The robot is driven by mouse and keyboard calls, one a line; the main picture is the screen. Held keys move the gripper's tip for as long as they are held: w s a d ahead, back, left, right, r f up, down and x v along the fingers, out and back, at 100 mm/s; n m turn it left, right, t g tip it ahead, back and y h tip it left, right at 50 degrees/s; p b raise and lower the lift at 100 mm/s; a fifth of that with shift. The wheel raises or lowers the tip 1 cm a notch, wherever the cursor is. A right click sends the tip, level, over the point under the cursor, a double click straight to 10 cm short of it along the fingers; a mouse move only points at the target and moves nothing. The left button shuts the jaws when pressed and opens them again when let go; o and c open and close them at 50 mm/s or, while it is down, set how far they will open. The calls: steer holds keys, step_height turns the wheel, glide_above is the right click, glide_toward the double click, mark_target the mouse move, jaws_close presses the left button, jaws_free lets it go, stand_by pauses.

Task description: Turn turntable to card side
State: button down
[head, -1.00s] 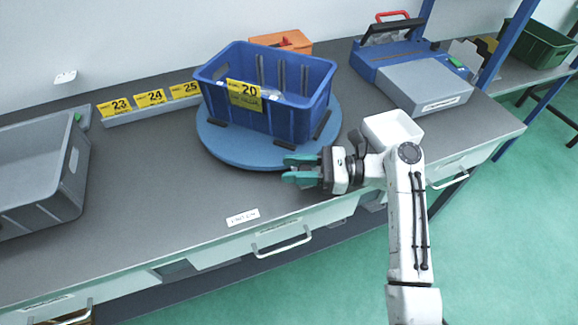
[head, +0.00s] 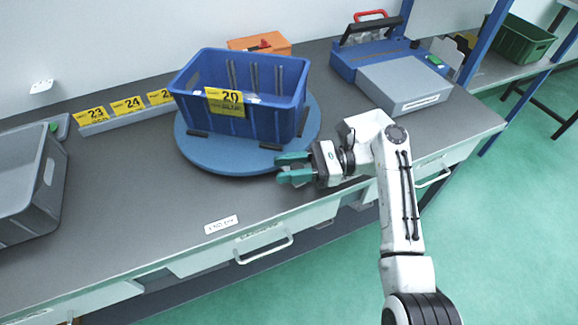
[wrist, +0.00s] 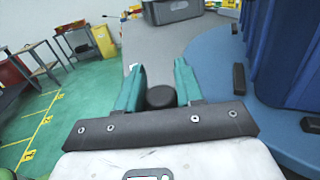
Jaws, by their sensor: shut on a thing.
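The blue round turntable (head: 225,160) lies on the grey bench and carries a blue bin (head: 255,121). A yellow card marked 20 (head: 224,102) hangs on the bin's front wall, facing the front of the bench. My gripper (head: 281,168) is at the turntable's front right edge. In the wrist view its green fingers (wrist: 158,85) are shut on a black round knob (wrist: 161,96) between them. The turntable (wrist: 213,65) and bin (wrist: 288,45) are to the right there. The knob's joint to the turntable is hidden.
Yellow cards 23 and 24 (head: 127,105) stand on a rail at left, with a grey bin (head: 30,190) nearer. A blue and grey case (head: 404,85) stands at right and an orange box (head: 262,43) behind. The bench front is clear around a white label (head: 221,224).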

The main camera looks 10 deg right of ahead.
steer(key=c, duration=0.8)
jaws_free()
steer(key=d+b, duration=0.1)
steer(key=d, duration=1)
steer(key=shift+w, duration=0.15)
steer(key=shift+c, duration=0.5)
